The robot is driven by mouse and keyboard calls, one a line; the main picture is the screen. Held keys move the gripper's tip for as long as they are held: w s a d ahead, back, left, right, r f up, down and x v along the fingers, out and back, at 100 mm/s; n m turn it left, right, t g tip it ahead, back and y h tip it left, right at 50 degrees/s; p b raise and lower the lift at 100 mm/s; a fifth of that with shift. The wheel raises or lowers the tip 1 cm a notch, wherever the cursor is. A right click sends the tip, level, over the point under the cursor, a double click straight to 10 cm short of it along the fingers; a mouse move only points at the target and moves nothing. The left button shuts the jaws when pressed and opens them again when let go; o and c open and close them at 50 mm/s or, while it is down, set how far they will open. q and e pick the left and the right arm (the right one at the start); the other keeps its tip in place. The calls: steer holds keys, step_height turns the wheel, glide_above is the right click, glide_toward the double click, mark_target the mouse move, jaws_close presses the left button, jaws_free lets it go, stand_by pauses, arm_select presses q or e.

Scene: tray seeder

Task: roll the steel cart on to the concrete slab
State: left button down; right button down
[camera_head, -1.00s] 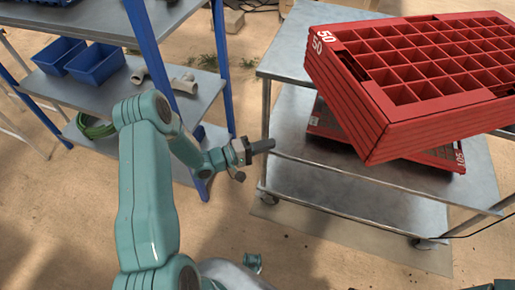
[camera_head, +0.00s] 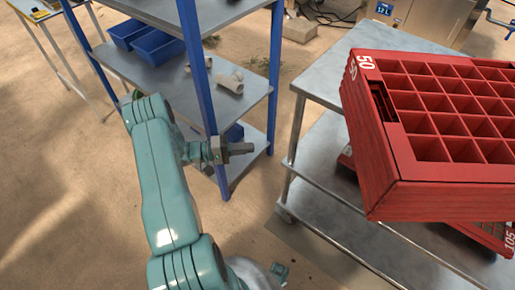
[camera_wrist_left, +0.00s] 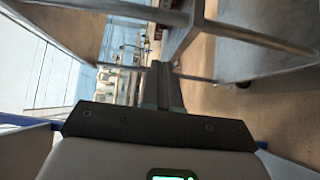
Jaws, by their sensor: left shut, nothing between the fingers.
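The steel cart (camera_head: 318,72) stands at the right, with a flat top and a lower shelf (camera_head: 345,205). Its right part is out of the picture. My left gripper (camera_head: 240,149) is shut and empty, left of the cart's near left leg and apart from it. In the left wrist view its fingers (camera_wrist_left: 165,85) are together, with steel legs and a caster beyond them. A flat greyish patch (camera_head: 290,232) lies on the floor under the cart's near left corner; I cannot tell whether it is the concrete slab. My right gripper is not in view.
A big red compartment tray (camera_head: 385,180) marked 50 covers much of the cart's right side. A blue-posted shelf unit (camera_head: 196,70) with blue bins (camera_head: 158,46) and pipe fittings (camera_head: 230,82) stands close left of the cart. Bare sandy floor (camera_head: 60,215) is open at the left.

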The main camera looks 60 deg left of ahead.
arm_select(q)
steer(key=w+d+b, duration=0.1)
steer(key=w+d, duration=0.6)
steer(key=shift+w+b, duration=0.2)
steer(key=shift+b, duration=0.2)
steer(key=shift+d+f, duration=0.1)
